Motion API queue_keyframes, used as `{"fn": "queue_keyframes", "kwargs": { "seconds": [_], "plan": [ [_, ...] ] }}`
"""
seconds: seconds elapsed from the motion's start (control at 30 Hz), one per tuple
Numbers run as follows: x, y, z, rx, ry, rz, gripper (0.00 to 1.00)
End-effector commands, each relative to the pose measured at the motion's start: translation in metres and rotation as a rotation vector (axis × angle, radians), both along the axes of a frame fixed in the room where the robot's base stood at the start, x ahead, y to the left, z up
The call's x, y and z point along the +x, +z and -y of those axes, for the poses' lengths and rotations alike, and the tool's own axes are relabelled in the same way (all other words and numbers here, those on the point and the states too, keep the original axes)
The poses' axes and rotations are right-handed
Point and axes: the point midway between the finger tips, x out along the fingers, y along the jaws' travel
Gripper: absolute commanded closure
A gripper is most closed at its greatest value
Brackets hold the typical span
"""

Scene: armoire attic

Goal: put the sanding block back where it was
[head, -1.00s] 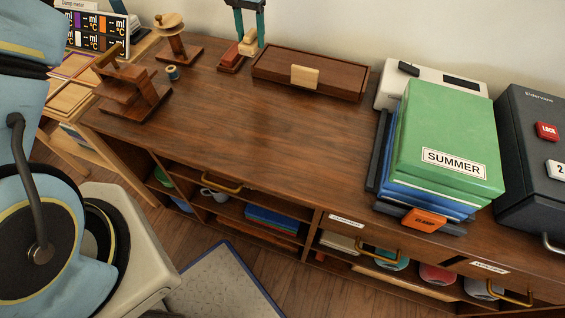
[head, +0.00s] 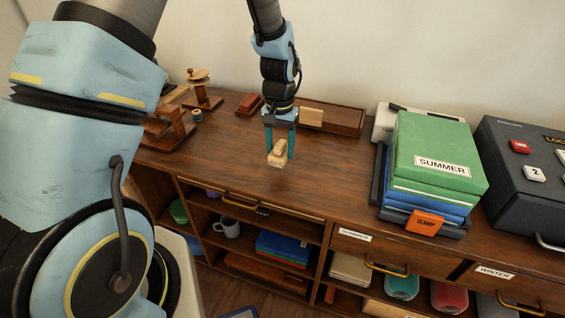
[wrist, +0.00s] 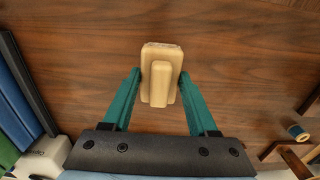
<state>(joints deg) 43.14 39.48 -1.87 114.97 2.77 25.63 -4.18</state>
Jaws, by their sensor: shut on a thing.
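The sanding block (head: 277,159) is a pale wooden block with a raised grip on top. My gripper (head: 280,150) is shut on it, with a teal finger on either side of the grip. The block is over the front middle of the brown cabinet top (head: 215,150); I cannot tell whether it touches the wood. In the wrist view the sanding block (wrist: 161,58) sits between the fingertips, over bare wood. A small reddish-brown stand (head: 249,104) is behind it to the left, beside a long dark wooden box (head: 345,119) with a pale plate on its front.
Wooden stands (head: 203,100) and a small spool (head: 197,115) are at the back left. A stack with a green SUMMER box (head: 440,155) and a dark case (head: 530,185) fill the right. The top around the block is clear; open shelves and drawers are below.

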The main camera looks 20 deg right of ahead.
Motion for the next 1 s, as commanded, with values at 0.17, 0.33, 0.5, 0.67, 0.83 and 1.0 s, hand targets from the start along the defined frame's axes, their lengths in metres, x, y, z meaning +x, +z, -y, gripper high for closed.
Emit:
{"fn": "queue_keyframes", "kwargs": {
  "seconds": [0.17,0.33,0.5,0.67,0.83,1.0],
  "plan": [
    [0.000,-0.016,0.000,0.002,-0.001,-0.002,1.00],
    [0.000,-0.040,0.000,0.001,-0.001,-0.001,1.00],
    [0.000,-0.049,0.001,-0.001,-0.001,0.001,1.00],
    [0.001,-0.049,0.001,-0.001,-0.001,0.001,1.00],
    [0.000,-0.053,0.001,-0.001,-0.001,0.001,0.40],
    [0.000,-0.052,0.001,-0.001,-0.001,0.001,0.21]
  ]
}}
